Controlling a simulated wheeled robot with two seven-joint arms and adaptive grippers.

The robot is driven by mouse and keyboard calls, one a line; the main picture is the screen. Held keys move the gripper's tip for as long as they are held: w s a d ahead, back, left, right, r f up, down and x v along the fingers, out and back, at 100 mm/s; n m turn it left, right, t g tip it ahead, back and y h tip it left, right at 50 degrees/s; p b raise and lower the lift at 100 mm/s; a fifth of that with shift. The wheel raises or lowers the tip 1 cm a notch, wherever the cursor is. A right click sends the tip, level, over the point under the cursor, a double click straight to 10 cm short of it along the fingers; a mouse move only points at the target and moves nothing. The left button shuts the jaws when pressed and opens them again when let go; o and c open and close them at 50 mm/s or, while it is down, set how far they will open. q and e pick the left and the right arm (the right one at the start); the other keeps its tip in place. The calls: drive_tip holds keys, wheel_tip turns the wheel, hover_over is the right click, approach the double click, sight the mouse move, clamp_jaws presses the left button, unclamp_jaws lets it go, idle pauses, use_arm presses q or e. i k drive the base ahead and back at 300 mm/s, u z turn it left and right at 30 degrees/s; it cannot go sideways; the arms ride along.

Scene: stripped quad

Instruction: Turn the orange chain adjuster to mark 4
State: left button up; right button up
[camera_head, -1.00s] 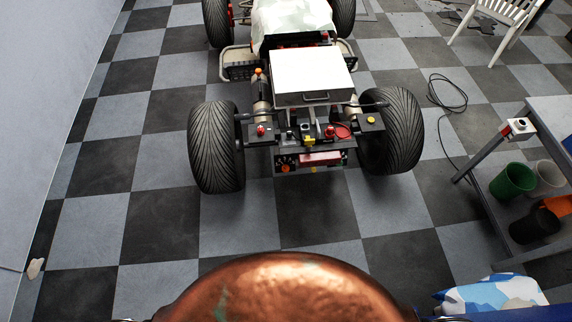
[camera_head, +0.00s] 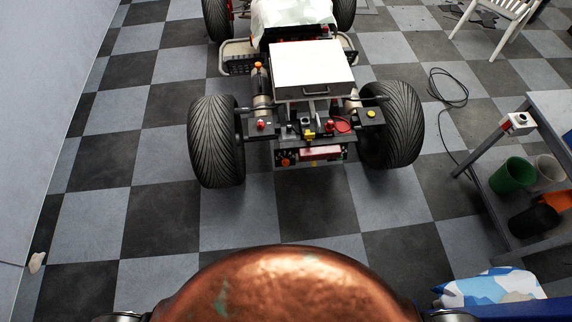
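The stripped quad (camera_head: 312,70) stands ahead of me with its rear end facing me. A small orange round dial (camera_head: 286,160) sits low on the left of its dark rear panel and looks like the chain adjuster. Its marks and pointer are too small to read. A second orange part, a cap (camera_head: 258,65), tops a cylinder left of the white box. Neither of my grippers shows; only small dark parts of my arms show at the bottom edge, far from the quad.
Large tyres flank the panel, left (camera_head: 216,141) and right (camera_head: 391,124). A grey table (camera_head: 550,108) with a green pot (camera_head: 512,175) below stands at right. A blue-white bag (camera_head: 492,288) lies near me at lower right. A wall (camera_head: 50,120) runs along the left. Checkered floor before the quad is clear.

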sight(285, 162)
drive_tip(key=k, duration=1.05)
drive_tip(key=u, duration=0.85)
drive_tip(key=i, duration=1.25)
drive_tip(key=z, duration=0.15)
